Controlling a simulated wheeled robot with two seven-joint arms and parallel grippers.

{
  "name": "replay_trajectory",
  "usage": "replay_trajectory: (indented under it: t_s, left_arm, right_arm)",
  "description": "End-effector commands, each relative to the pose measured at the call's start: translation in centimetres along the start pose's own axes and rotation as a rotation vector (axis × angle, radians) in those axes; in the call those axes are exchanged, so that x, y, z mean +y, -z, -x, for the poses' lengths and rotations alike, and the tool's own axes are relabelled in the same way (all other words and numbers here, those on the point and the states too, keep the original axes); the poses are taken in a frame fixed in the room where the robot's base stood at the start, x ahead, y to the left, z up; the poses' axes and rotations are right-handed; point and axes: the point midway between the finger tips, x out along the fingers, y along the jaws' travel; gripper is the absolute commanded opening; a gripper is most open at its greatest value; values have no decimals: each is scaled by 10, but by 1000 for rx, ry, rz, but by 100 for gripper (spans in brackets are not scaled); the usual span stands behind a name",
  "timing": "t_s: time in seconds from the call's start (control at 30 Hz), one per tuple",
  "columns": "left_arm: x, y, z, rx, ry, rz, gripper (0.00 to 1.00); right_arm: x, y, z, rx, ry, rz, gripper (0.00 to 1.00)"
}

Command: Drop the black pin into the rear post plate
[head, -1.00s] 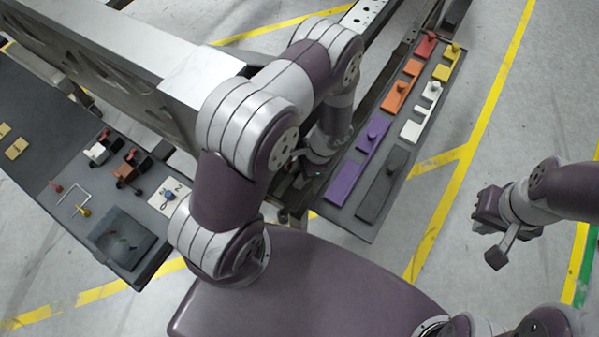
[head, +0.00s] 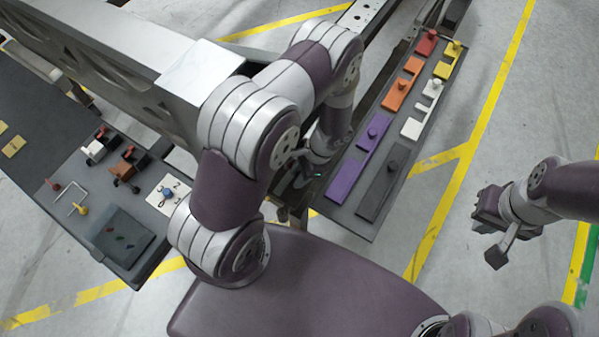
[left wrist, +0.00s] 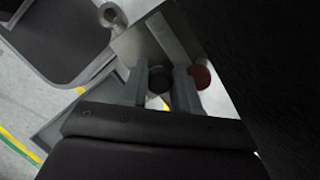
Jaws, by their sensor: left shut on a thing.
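My left gripper (head: 306,172) hangs low beside the left edge of the narrow dark board, partly hidden by its own wrist. In the left wrist view its two grey fingers (left wrist: 163,92) are closed on a dark round piece, which looks like the black pin (left wrist: 158,78). I cannot tell how far it reaches below the fingers. The rear post plate cannot be told apart surely; the arm may hide it. A dark red round thing (left wrist: 203,77) shows just right of the fingers.
The narrow board (head: 352,222) carries a purple plate (head: 345,182), a dark grey plate (head: 380,190), and orange, white, red and yellow pieces. A large metal beam (head: 120,60) runs behind my left arm. A dark table (head: 55,160) with small parts is at the left.

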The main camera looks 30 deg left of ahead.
Motion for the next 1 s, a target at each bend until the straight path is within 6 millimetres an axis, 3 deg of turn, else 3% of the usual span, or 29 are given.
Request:
replay_trajectory:
  t_s: [0.7,0.73,0.8,1.0]
  left_arm:
    - [0,8,-18,1,0,-1,0]
    - [0,7,-18,1,0,-1,34]
    - [0,7,-17,1,1,-1,56]
    - [-2,8,-17,3,3,-1,60]
  right_arm:
    - [0,-2,-15,0,0,0,0]
    - [0,-2,-15,0,0,0,0]
    - [0,-2,-14,0,0,0,0]
    - [0,-2,-14,0,0,0,0]
